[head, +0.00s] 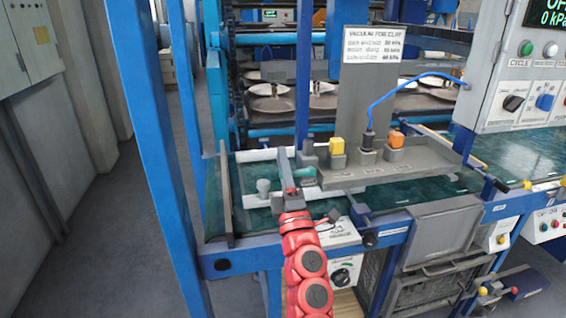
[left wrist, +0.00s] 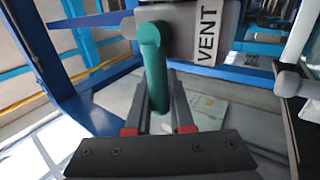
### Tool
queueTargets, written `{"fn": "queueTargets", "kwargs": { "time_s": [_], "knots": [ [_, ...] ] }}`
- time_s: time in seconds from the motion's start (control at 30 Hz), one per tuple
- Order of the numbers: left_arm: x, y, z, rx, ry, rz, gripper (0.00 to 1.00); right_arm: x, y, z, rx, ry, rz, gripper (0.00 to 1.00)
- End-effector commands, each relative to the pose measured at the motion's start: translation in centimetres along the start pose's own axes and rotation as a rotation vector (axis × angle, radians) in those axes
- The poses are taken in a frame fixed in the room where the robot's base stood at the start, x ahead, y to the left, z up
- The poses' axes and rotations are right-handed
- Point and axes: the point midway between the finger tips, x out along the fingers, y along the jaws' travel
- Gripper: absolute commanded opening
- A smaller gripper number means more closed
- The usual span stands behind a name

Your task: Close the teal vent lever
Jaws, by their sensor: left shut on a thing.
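The teal vent lever (left wrist: 155,62) is a rounded handle that shows large in the left wrist view. It hangs down from a grey housing with a white VENT label (left wrist: 207,32). My left gripper (left wrist: 157,82) has a finger on each side of the lever and is shut on it. In the head view my red left arm rises from the bottom centre, and the left gripper (head: 286,172) is over the green table on the left. My right gripper is not in view.
A grey fixture tray (head: 420,168) carries yellow and orange blocks and a black plug with a blue cable. A blue post (head: 158,150) stands left of the table. A control box (head: 515,70) is at the upper right. Plates on racks stand behind.

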Motion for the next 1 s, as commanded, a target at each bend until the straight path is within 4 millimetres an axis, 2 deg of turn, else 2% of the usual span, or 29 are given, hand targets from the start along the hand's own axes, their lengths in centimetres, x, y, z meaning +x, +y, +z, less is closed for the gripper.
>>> {"fn": "queueTargets", "kwargs": {
  "time_s": [0.03, 0.17, 0.47, 0.57, 0.77, 1.0],
  "knots": [
    [0.0, -0.1, 0.0, 0.0, 0.001, -0.001, 0.26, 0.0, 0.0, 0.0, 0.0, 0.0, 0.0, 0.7],
    [0.0, -0.1, 0.0, 0.0, 0.0, -0.001, 0.49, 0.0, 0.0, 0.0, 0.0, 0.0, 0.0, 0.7],
    [-0.1, -0.1, 0.0, 0.0, -0.001, -0.001, 0.51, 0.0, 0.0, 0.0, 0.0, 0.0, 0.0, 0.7],
    [-0.8, -0.1, 0.1, 0.0, -0.002, -0.002, 0.51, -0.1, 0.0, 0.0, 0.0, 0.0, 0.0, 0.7],
    [-4.7, -0.2, 0.2, -0.001, -0.003, -0.004, 0.51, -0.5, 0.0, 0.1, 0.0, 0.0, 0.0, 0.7],
    [-11.2, -0.2, 0.3, 0.001, -0.009, -0.005, 0.51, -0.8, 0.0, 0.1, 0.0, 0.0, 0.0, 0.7]
  ]
}}
